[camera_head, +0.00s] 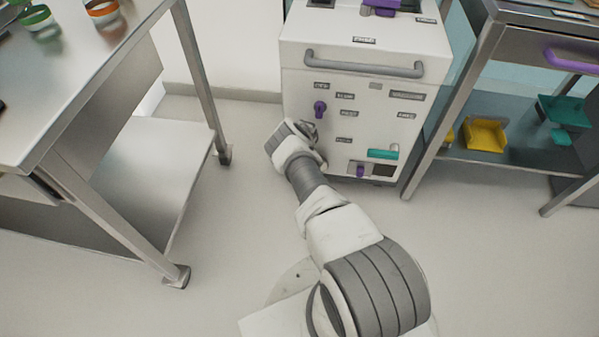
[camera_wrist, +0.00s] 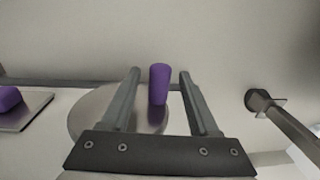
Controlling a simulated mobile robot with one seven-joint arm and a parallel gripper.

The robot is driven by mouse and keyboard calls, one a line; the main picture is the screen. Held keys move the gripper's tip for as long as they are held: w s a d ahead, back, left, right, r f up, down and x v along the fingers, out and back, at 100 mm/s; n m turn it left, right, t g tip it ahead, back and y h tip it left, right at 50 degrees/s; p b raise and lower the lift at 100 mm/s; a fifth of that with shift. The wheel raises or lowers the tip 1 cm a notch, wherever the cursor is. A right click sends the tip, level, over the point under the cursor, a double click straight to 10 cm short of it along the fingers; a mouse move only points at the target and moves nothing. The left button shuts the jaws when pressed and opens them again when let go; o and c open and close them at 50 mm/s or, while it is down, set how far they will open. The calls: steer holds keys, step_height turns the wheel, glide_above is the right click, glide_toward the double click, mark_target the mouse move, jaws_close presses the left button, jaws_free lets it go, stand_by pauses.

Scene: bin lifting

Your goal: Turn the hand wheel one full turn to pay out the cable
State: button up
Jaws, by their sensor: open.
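The hand wheel (camera_wrist: 90,116) is a grey metal disc in the wrist view, partly hidden by my gripper. Its purple handle (camera_wrist: 159,88) stands up near the disc's edge. My gripper (camera_wrist: 160,74) is open, with one finger on each side of the purple handle and a visible gap on both sides. In the head view my gripper (camera_head: 292,138) is at the front of the white cabinet (camera_head: 400,136), at its left side, and the wheel there is mostly hidden behind it.
The cabinet front has a grey bar handle (camera_head: 364,66), a purple knob (camera_head: 320,107) and a teal handle (camera_head: 383,154). A steel table (camera_head: 75,75) stands left. A shelf unit (camera_head: 500,165) with a yellow bin (camera_head: 485,136) stands right. Floor between is clear.

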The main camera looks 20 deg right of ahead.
jaws_close()
stand_by(0.4)
steer(key=shift+f+g+h, duration=0.55)
steer(key=shift+g+h, duration=0.15)
steer(key=shift+h, duration=0.2)
steer(key=shift+f, duration=0.1)
steer(key=shift+h, duration=0.4)
